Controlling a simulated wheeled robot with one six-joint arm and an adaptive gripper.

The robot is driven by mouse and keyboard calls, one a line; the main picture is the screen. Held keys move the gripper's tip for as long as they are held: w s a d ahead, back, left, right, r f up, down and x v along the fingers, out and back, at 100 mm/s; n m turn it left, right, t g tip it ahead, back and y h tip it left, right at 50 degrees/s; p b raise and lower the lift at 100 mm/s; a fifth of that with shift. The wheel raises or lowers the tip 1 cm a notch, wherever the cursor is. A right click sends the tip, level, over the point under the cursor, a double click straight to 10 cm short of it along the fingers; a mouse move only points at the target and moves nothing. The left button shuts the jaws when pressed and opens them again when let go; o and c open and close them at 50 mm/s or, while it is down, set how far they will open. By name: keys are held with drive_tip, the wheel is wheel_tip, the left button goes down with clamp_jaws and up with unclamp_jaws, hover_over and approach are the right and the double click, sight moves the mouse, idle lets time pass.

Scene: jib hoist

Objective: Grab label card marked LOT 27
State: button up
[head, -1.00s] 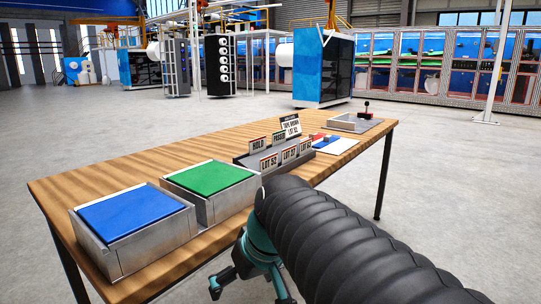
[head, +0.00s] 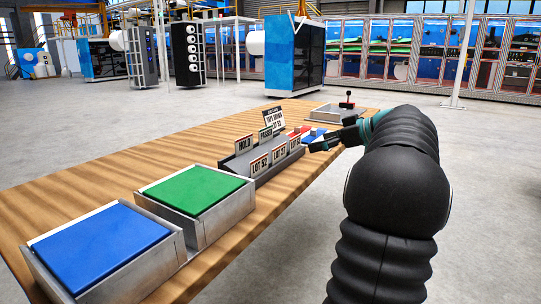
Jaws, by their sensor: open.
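In the head view a dark stepped card rack (head: 285,165) stands on the wooden table. Its front row holds three white label cards. The near one reads LOT 52 (head: 260,163); the middle one seems to be the LOT 27 card (head: 279,153), though its digits are small. The far card (head: 295,141) is too small to read surely. HOLD (head: 244,144) and PASSED (head: 266,134) cards stand behind. My gripper (head: 332,135) is open and empty, to the right of the rack and apart from the cards. My arm hides part of the table's right side.
A taller sign (head: 273,117) stands behind the rack. A green-topped tray (head: 194,190) and a blue-topped tray (head: 100,248) stand on the near left. Beyond the rack are small red and blue items (head: 305,131) and a grey box with a lever (head: 336,112). Bare tabletop lies left of the rack.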

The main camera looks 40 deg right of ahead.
sight(280, 151)
drive_tip(key=p+x, duration=0.1)
drive_tip(key=x, duration=1.2)
drive_tip(key=shift+w+a, duration=0.2)
drive_tip(key=shift+w, duration=0.2)
drive_tip(key=c, duration=0.5)
